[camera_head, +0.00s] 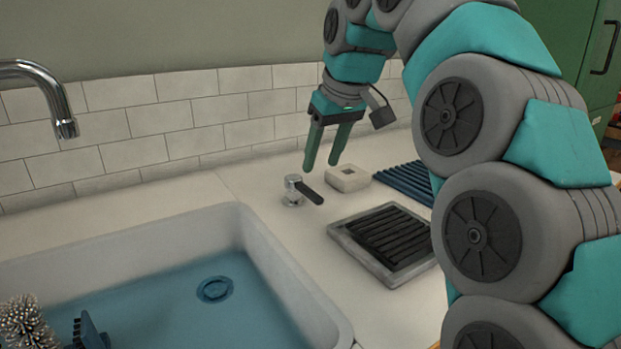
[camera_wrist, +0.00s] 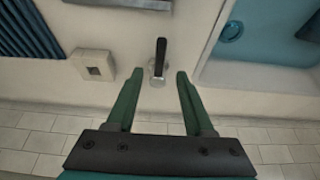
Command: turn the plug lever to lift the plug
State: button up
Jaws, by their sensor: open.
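The plug lever (camera_head: 309,192) is a black handle on a short chrome base, standing on the counter by the sink's back right corner. In the wrist view the lever (camera_wrist: 161,50) points away from the wall, with its base between and just beyond my fingertips. My gripper (camera_head: 324,168) is open and empty, above and behind the lever, fingers pointing down. In the wrist view my gripper (camera_wrist: 157,74) has a finger on each side of the base, apart from it. The plug (camera_head: 215,289) is a blue disc under water on the sink floor; it also shows in the wrist view (camera_wrist: 232,31).
The sink (camera_head: 262,226) holds blue water, with a spiky brush (camera_head: 25,322) and a blue object (camera_head: 88,331) at its near left. A pale square block (camera_head: 347,179), a blue ribbed mat (camera_head: 403,183) and a dark slatted tray (camera_head: 388,238) lie right of the lever. A tiled wall (camera_head: 160,118) stands behind.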

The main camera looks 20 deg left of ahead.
aim_at(312, 192)
jog(key=shift+x, duration=3.65)
jog(key=shift+s+d+f, duration=0.1)
jog(key=shift+s, duration=0.05)
grip_shut()
